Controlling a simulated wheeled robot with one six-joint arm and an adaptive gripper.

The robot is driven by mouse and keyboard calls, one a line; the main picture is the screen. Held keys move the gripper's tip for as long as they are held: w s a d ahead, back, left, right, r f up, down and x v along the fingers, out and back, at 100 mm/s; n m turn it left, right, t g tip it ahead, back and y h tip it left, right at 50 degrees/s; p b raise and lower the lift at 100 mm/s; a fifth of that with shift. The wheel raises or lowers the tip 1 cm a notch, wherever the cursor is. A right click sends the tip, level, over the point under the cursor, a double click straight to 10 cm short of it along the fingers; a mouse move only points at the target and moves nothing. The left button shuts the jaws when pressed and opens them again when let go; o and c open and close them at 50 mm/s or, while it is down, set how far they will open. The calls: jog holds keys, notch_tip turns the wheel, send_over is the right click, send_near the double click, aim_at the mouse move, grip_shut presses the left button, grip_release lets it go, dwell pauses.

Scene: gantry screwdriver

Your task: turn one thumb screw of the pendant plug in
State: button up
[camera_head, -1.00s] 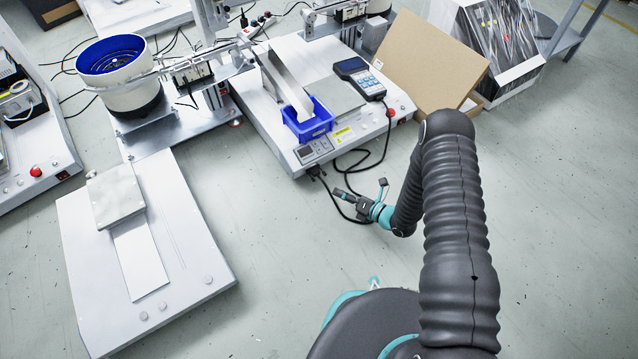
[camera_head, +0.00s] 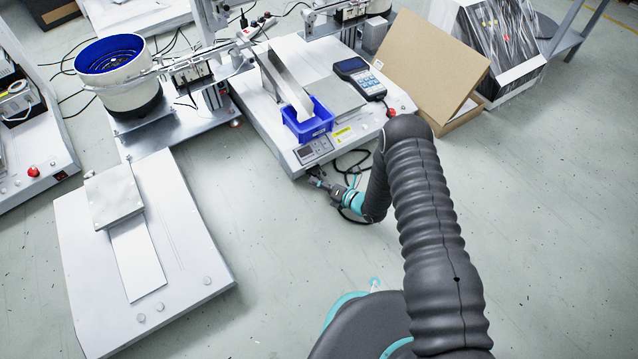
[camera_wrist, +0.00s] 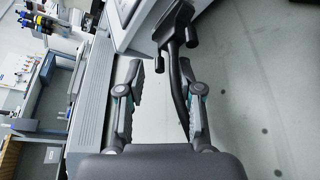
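The black pendant plug (camera_wrist: 176,28) shows at the top of the wrist view, close to the edge of the pale machine base. Its black cable (camera_wrist: 178,85) runs down from it between my fingers, nearer the right one.
The machine base (camera_head: 262,112) carries a blue bin (camera_head: 308,122), a small display panel (camera_head: 313,150) and the handheld pendant (camera_head: 360,78). A cardboard box (camera_head: 425,65) stands behind my arm. A second machine base (camera_head: 190,245) is at left. Floor between is clear.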

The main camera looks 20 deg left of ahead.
grip_shut()
jog(key=shift+d+f+m+y, duration=0.15)
jog(key=shift+m+y, duration=0.5)
jog(key=shift+m, duration=0.6)
jog(key=shift+a+f+m+y, duration=0.1)
jog(key=shift+m+y, duration=0.55)
jog(key=shift+m, duration=0.6)
jog(key=shift+w, duration=0.1)
grip_release()
jog(key=shift+d, duration=0.1)
